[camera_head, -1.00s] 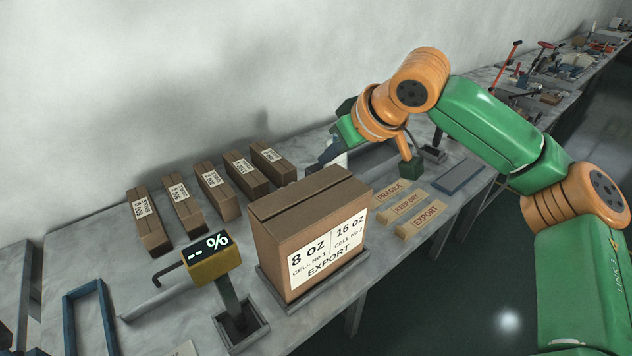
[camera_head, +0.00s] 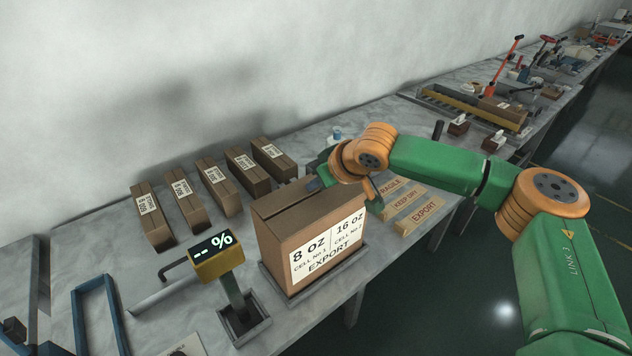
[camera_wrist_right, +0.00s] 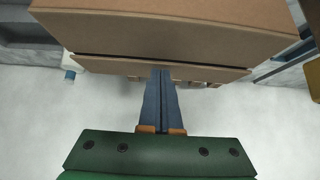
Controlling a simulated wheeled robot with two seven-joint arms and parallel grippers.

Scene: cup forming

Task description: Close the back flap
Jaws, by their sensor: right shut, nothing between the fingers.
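The carton (camera_head: 275,243) stands upright with its "8 oz / 16 oz EXPORT" label facing front. Its front top panel (camera_head: 300,211) lies flat. The back flap (camera_head: 270,200) looks nearly flat behind it; in the right wrist view the back flap (camera_wrist_right: 110,66) is a narrow strip beyond a dark gap from the front panel (camera_wrist_right: 165,30). My right gripper (camera_head: 315,185) is at the back of the carton's top. Its fingers (camera_wrist_right: 162,73) are shut and empty, with tips over or against the flap's outer edge; contact is unclear. My left gripper is out of view.
The carton sits in a grey tray (camera_head: 328,283). A yellow percent display (camera_head: 215,256) stands at its left. Several small cartons (camera_head: 210,190) line the wall side. Stencil blocks (camera_head: 417,216) lie to the right. A blue frame (camera_head: 78,305) lies at the lower left.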

